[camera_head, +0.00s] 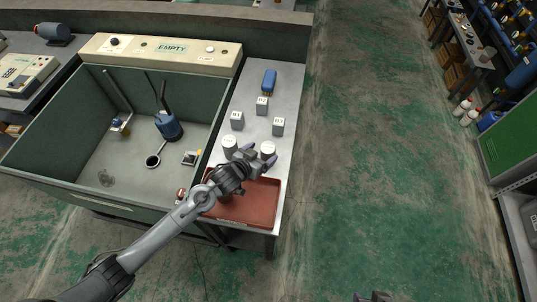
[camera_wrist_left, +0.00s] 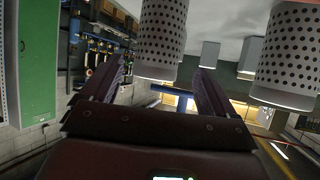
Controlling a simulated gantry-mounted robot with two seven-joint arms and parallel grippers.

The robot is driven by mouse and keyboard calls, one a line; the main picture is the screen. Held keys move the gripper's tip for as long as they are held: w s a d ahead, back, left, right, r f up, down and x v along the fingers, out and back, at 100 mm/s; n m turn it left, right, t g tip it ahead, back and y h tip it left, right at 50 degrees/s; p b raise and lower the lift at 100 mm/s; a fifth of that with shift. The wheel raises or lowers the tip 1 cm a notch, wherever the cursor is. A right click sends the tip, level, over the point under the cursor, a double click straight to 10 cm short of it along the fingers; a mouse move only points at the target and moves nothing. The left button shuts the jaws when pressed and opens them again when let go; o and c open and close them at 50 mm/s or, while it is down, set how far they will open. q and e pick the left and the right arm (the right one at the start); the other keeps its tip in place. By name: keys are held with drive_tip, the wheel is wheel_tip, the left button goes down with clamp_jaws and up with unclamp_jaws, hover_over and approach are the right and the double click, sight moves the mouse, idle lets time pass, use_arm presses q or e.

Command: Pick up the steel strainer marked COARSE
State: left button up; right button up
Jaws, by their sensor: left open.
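Two pale perforated steel strainers stand on the grey counter, one on the left (camera_head: 230,146) and one on the right (camera_head: 267,149). No COARSE mark is readable on either. My left gripper (camera_head: 260,155) is open, with its purple-tipped fingers at the right strainer. In the left wrist view, which looks upside down, one strainer (camera_wrist_left: 161,35) shows between and beyond the open fingers, and the other (camera_wrist_left: 291,55) is off to the right. I cannot tell whether the fingers touch the strainer. A dark part at the bottom edge of the head view may be my right gripper (camera_head: 375,297).
A red tray (camera_head: 250,207) lies at the counter's near end, under my left arm.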

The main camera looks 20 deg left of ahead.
use_arm(q)
drive_tip(key=shift+d+f+b+x, duration=0.1)
drive_tip(key=shift+b+x, duration=0.2)
drive_tip(key=shift+x, duration=1.3)
drive_tip(key=shift+d+f+b+x, duration=0.1)
drive_tip(key=shift+b+x, duration=0.15)
drive_tip(key=shift+x, duration=1.35)
drive_tip(key=shift+s, duration=0.2)
drive_tip(key=c, duration=1.2)
drive_tip(key=shift+r, duration=0.1)
